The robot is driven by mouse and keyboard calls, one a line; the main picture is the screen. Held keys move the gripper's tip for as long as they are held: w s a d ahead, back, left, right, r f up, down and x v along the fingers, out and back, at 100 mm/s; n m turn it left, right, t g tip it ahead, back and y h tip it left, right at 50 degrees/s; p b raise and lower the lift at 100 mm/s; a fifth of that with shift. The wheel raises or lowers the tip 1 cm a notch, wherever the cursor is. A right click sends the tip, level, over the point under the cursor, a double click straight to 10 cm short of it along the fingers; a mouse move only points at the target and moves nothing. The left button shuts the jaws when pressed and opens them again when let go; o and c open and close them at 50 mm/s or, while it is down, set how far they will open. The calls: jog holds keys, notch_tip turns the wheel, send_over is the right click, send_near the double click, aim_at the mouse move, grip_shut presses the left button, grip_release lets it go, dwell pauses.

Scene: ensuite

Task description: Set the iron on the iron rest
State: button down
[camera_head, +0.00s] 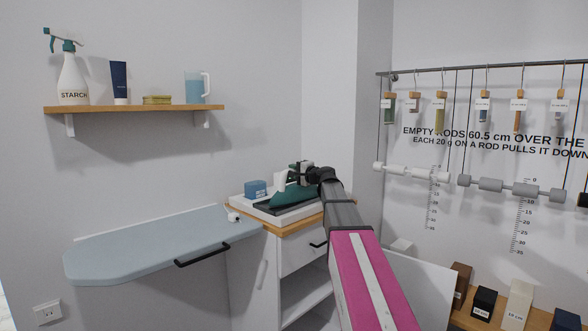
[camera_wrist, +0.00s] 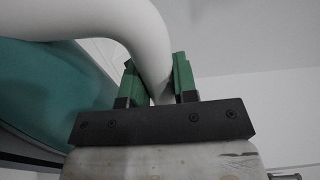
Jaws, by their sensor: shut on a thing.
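The iron has a teal body (camera_head: 290,197) and a pale handle (camera_head: 281,180). It is at the top of the white cabinet, over the iron rest (camera_head: 257,215), a white tray with a dark plate. I cannot tell whether its sole touches the plate. My gripper (camera_head: 298,176) is shut on the iron's handle. In the wrist view the white curved handle (camera_wrist: 140,35) passes between the green finger pads of my gripper (camera_wrist: 158,82). The teal body (camera_wrist: 50,85) fills the left side there. My arm hides part of the rest's right side.
A blue box (camera_head: 256,189) sits at the rest's back left. A blue-grey ironing board (camera_head: 150,245) extends left of the white cabinet (camera_head: 253,270). A wooden shelf (camera_head: 135,108) holds a starch bottle (camera_head: 72,80) and other items. Rods hang on the right wall.

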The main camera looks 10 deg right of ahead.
jog(key=shift+f, duration=0.1)
jog(key=c, duration=0.9)
grip_release()
jog(key=shift+s+d, duration=0.15)
jog(key=shift+s, duration=0.15)
jog(key=v, duration=1.1)
jog(key=shift+s+d, duration=0.1)
jog(key=shift+s, duration=0.05)
